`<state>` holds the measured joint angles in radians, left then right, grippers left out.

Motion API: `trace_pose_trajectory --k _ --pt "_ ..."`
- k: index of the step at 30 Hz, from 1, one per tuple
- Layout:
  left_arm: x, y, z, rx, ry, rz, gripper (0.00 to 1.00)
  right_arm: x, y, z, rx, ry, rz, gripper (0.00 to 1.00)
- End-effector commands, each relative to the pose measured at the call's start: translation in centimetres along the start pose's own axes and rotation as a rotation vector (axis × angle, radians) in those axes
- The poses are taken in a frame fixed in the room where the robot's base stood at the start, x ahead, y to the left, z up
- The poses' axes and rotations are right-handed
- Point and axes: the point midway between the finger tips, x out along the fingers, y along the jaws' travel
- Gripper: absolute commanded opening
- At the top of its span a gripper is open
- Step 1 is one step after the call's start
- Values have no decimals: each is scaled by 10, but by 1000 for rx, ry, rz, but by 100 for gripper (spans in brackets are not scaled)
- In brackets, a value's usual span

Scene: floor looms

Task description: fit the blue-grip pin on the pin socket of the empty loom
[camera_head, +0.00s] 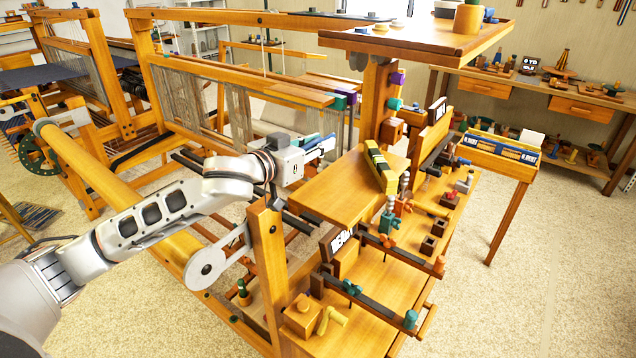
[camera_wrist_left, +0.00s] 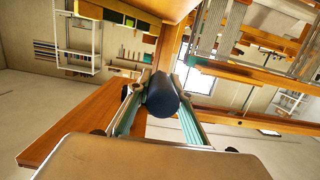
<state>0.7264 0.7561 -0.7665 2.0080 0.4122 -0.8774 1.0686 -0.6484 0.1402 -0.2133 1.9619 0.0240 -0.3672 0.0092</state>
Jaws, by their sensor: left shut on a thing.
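My left gripper (camera_head: 322,147) reaches over the front corner of the near wooden loom (camera_head: 110,190), beside a wooden shelf board. In the left wrist view, my left gripper (camera_wrist_left: 158,115) is shut on the blue-grip pin (camera_wrist_left: 162,94). Its dark blue round grip faces the camera and hides the rest of the pin. In the head view the pin is too small to tell from the fingers. I cannot pick out the pin socket in either view. My right gripper is not in view.
A tilted wooden board (camera_head: 345,187) lies just right of the left gripper, with a black-and-yellow block (camera_head: 380,166) on it. A raised wooden shelf (camera_head: 425,40) overhangs behind. Racks with pegs and small parts stand to the right. Carpeted floor (camera_head: 560,250) is clear at the right.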

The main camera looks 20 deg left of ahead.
Motion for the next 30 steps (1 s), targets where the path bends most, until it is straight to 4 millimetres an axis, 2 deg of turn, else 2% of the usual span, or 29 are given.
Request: trace_pose_trajectory --k 1,6,12,19,22,30 --pt "2 0 16 -1 -5 1 0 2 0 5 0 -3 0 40" --pt "6 1 45 -1 -2 1 0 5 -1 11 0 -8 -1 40" --pt "9 0 58 0 0 0 0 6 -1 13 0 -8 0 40" --pt "14 1 90 0 -1 0 0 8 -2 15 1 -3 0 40" --pt "15 1 96 -1 0 1 0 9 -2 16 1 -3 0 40" --pt "14 1 96 0 1 1 0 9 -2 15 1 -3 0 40"
